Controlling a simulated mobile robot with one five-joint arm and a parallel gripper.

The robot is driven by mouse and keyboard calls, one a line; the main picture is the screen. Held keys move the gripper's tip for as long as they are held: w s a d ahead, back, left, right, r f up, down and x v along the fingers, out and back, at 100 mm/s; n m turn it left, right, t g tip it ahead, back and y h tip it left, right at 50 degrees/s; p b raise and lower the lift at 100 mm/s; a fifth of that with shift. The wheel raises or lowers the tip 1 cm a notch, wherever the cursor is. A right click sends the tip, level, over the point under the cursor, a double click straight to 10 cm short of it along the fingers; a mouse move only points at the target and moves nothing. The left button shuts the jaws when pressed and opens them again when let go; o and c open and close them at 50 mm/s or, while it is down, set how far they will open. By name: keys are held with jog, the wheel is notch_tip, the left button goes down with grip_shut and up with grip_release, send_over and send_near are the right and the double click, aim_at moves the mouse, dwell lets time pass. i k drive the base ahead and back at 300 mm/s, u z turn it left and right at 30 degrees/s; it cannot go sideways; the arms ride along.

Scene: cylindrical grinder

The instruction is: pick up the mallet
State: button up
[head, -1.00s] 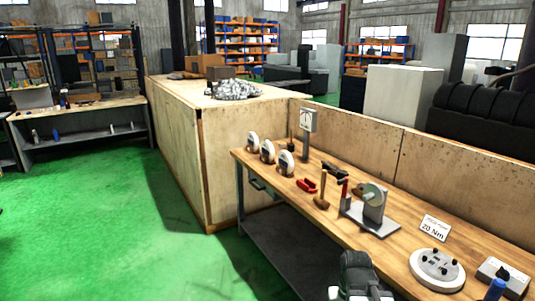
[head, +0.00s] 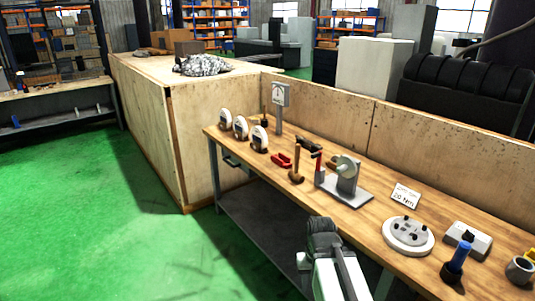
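The mallet (head: 296,177) is on the wooden workbench (head: 375,215), with a brown head at the low end and a thin wooden handle rising from it. It sits between a red tool and a grey stand with a pale wheel, left of the picture's centre line of the bench. My arm comes in from the bottom edge, and its dark end (head: 323,232) is in front of the bench's near edge, below and apart from the mallet. The fingers cannot be made out, so I cannot tell whether my gripper is open. Nothing is seen held.
Near the mallet are a red tool (head: 281,160), a black tool (head: 309,147) and the wheel stand (head: 347,180). Several round gauges (head: 260,138) stand left. A round white plate (head: 408,236) and a blue-handled item (head: 459,258) are right. Green floor lies clear left.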

aim_at(293, 174)
jog(key=u, duration=0.6)
jog(key=i, duration=1.3)
jog(key=u, duration=0.95)
jog(key=i, duration=0.4)
jog(key=k, duration=0.8)
jog(key=u, duration=0.15)
jog(key=i, duration=0.85)
jog(key=z, duration=0.05)
